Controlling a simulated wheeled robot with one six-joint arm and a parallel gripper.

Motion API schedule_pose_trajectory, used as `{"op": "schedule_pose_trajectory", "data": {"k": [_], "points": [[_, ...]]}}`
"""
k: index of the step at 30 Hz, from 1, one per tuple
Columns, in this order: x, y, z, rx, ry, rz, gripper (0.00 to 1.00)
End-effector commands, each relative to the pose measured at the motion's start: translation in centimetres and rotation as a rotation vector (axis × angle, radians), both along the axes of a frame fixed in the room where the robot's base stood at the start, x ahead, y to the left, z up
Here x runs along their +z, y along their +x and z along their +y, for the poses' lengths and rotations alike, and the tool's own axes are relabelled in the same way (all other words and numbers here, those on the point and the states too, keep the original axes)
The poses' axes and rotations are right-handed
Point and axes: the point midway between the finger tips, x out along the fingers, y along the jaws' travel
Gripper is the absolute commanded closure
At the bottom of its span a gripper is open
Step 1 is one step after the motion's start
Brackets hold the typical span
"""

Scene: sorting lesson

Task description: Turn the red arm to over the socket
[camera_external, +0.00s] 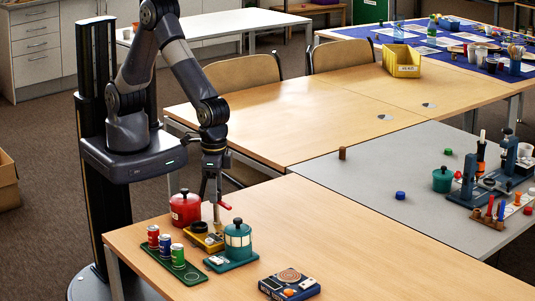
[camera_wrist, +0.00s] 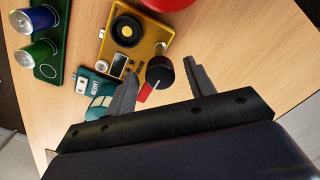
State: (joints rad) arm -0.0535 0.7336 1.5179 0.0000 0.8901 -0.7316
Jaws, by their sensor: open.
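The yellow device (camera_external: 208,243) stands on the near table. Its round black socket (camera_external: 199,227) is at its left; the socket also shows at the top of the wrist view (camera_wrist: 126,31). The red arm (camera_external: 225,206) sticks out to the right, high above the device by a pale post (camera_external: 217,214). In the wrist view the red arm (camera_wrist: 146,92) runs down-left from a black round knob (camera_wrist: 160,71), away from the socket. My gripper (camera_wrist: 161,69) is open, with the knob between its fingertips; contact cannot be told. In the external view my gripper (camera_external: 212,196) is above the device.
A red pot (camera_external: 185,208) is behind the device and a teal lantern (camera_external: 238,241) at its right. A green tray (camera_external: 172,263) with several cans (camera_external: 165,245) is at the left. A dark box (camera_external: 289,283) lies in front. The table's right side is clear.

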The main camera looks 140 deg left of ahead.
Motion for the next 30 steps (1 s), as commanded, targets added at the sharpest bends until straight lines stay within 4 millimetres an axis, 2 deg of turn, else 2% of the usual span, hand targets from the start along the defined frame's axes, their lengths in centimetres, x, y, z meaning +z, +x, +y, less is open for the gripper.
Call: {"op": "schedule_pose_trajectory", "data": {"k": [2, 17, 30], "points": [[0.01, 0.0, 0.0, 0.0, 0.0, 0.0, 0.51], [0.04, 0.01, -0.01, 0.0, 0.0, 0.0, 0.92], [-0.03, 0.04, 0.0, -0.094, 0.0, -0.001, 0.93]]}}
